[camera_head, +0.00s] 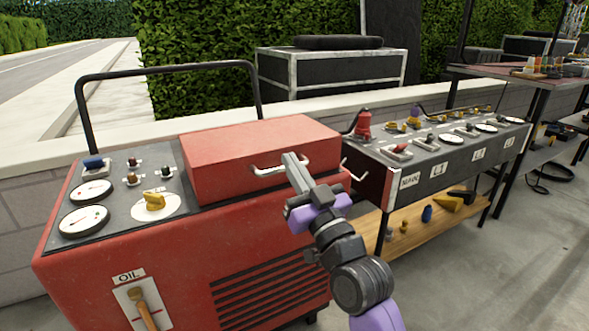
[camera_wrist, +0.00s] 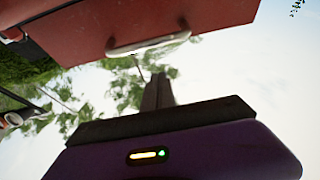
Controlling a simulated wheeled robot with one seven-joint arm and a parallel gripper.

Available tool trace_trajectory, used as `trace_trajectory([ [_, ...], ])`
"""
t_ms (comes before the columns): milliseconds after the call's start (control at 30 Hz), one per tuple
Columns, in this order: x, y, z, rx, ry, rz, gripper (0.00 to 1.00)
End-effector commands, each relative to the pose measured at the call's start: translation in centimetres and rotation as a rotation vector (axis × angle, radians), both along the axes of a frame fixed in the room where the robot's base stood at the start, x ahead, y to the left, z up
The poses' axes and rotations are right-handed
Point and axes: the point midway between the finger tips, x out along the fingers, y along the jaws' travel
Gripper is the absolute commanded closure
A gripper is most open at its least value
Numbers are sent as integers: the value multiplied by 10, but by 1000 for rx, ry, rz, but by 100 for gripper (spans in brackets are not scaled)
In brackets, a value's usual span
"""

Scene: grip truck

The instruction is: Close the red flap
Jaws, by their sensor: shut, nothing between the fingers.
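The red flap (camera_head: 255,150) is a box-shaped lid on top of the red machine (camera_head: 190,255), with a pale bar handle (camera_head: 265,171) on its front face. It looks lowered onto the machine; I cannot tell if it sits fully flush. My gripper (camera_head: 290,160) is shut and empty at the flap's front, by the right end of the handle. In the wrist view the flap (camera_wrist: 150,22) fills the top, its handle (camera_wrist: 148,44) just beyond my shut fingers (camera_wrist: 157,90). Whether the fingers touch the handle or flap is unclear.
A gauge panel (camera_head: 110,195) with knobs lies left of the flap, and a black tube rail (camera_head: 160,70) rises behind it. A second console (camera_head: 440,145) stands close on the right above a wooden shelf (camera_head: 420,222). Open paved floor (camera_head: 540,240) lies at right.

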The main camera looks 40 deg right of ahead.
Motion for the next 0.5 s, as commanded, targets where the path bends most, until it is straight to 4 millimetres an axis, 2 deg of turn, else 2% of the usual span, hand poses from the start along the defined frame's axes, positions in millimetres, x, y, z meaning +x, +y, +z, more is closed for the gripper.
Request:
trace_trajectory([
  [33,-5,2,-10,2,3,2,100],
  [300,-35,11,-50,1,-4,3,100],
  [500,-52,16,-70,-1,-7,3,100],
])
